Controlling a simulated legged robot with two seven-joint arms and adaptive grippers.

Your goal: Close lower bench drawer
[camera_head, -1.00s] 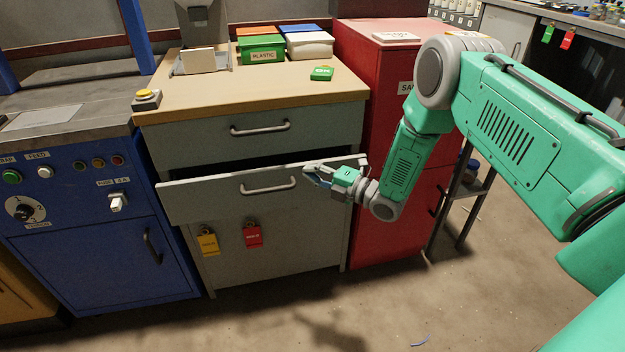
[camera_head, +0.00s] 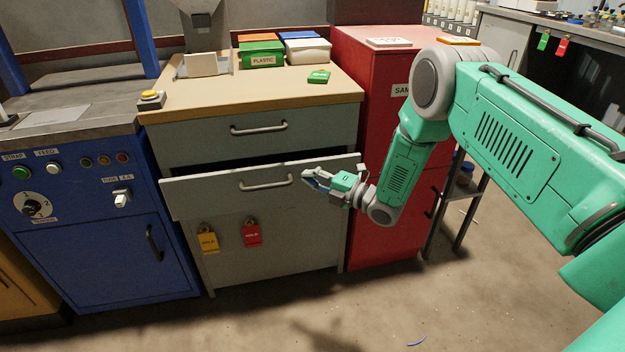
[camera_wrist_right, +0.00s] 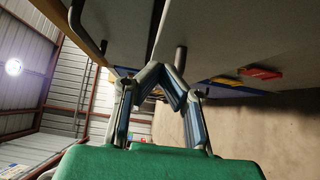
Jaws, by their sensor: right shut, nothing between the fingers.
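The lower bench drawer (camera_head: 225,193) stands partly open under the upper drawer (camera_head: 215,137), with a dark gap above its front. Its grey bar handle (camera_head: 266,184) is on the front panel. My right gripper (camera_head: 306,177) is shut and empty, at the right part of the drawer front, right of the handle. In the right wrist view, the right gripper (camera_wrist_right: 160,72) has its fingertips together close to the grey drawer front; whether they touch it I cannot tell. My left gripper is not in view.
A yellow tag (camera_head: 208,240) and a red tag (camera_head: 251,234) hang on the bench front below the drawer. A red cabinet (camera_head: 385,150) stands right of the bench, a blue machine (camera_head: 95,230) left.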

